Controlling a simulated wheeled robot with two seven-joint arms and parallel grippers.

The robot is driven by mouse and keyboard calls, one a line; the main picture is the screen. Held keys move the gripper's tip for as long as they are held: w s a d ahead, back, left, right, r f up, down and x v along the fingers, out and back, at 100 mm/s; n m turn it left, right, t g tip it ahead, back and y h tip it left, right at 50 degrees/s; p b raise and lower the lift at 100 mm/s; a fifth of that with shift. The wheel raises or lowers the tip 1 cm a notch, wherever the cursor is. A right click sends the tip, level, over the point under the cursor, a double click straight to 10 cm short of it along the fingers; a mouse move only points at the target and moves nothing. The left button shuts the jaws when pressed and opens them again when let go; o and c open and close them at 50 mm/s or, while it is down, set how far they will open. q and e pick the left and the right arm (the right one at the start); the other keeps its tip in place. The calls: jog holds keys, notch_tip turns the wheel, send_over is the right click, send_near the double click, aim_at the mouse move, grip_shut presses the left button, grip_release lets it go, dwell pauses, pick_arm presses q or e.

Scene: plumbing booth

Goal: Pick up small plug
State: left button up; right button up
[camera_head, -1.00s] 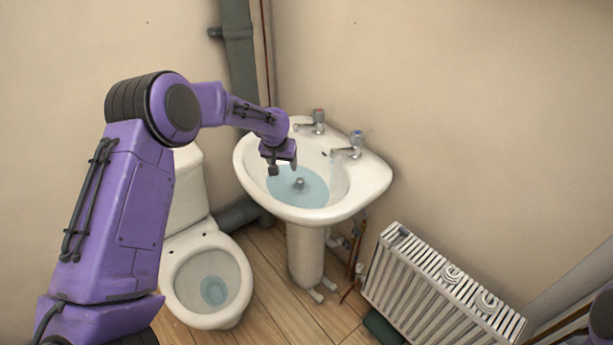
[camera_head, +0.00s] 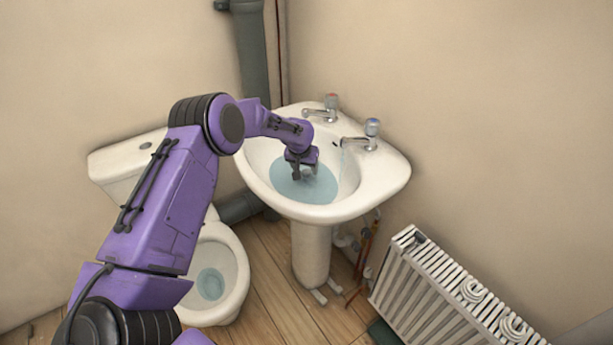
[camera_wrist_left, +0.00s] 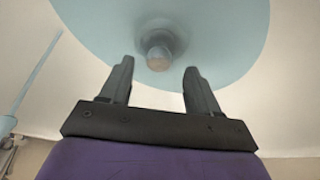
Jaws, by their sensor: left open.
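The small plug (camera_wrist_left: 158,52) shows in the left wrist view as a round grey piece with a brownish top, in the blue water at the bottom of the basin. My left gripper (camera_wrist_left: 155,85) is open, with the plug just beyond and between its two fingertips, not gripped. In the head view my left gripper (camera_head: 303,172) is down inside the white washbasin (camera_head: 376,190), over the water (camera_head: 322,187). There the plug is hidden by the gripper. My right gripper is not in view.
Two taps, one red-topped (camera_head: 322,110) and one blue-topped (camera_head: 364,136), stand on the basin's back rim. A toilet (camera_head: 228,258) stands left of the basin, partly behind my arm. A white radiator (camera_head: 440,290) is at the lower right.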

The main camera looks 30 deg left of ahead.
aim_at(306, 171)
pick_arm(q)
jog(key=x, duration=0.4)
jog(key=shift+r, duration=0.1)
jog(key=shift+d+r, duration=0.1)
jog(key=shift+c, duration=1.2)
jog(key=c, duration=0.9)
